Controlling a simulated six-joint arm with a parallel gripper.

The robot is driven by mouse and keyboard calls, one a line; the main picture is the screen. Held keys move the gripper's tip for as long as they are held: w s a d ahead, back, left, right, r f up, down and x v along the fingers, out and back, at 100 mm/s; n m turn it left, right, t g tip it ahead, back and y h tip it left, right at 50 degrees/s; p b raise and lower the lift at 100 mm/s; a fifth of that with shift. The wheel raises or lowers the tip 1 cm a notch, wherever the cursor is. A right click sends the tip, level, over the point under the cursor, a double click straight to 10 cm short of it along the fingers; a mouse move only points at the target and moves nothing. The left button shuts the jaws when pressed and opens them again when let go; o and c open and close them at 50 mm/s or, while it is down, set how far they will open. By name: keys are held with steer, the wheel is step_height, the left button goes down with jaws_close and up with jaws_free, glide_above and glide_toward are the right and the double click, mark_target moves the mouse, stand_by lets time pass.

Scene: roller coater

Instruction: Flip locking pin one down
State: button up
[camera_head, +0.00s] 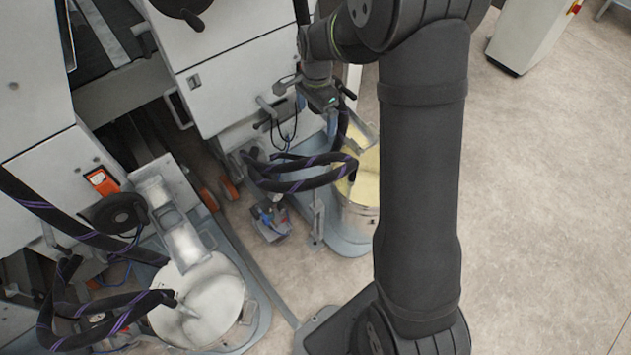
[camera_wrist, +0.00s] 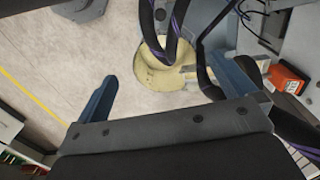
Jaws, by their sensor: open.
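My gripper (camera_wrist: 168,95) is open and empty in the wrist view, its two blue-grey fingers wide apart. Between and beyond them is a pot of pale yellow liquid (camera_wrist: 160,72) with dark hoses above it. In the head view my gripper (camera_head: 322,98) is small and partly hidden by my arm, close to the white machine panel (camera_head: 232,85) above the yellow pot (camera_head: 362,188). A small lever-like fitting (camera_head: 283,86) shows on the panel's edge beside my gripper. I cannot tell whether it is locking pin one, nor make out the pin's position.
Black hoses with purple stripes (camera_head: 300,184) loop in front of the machine near the yellow pot. A second pot with white liquid (camera_head: 205,300) stands at lower left. An orange box (camera_wrist: 286,80) is at right in the wrist view. Bare floor (camera_head: 540,190) lies to the right.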

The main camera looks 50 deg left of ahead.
steer(key=shift+r, duration=0.4)
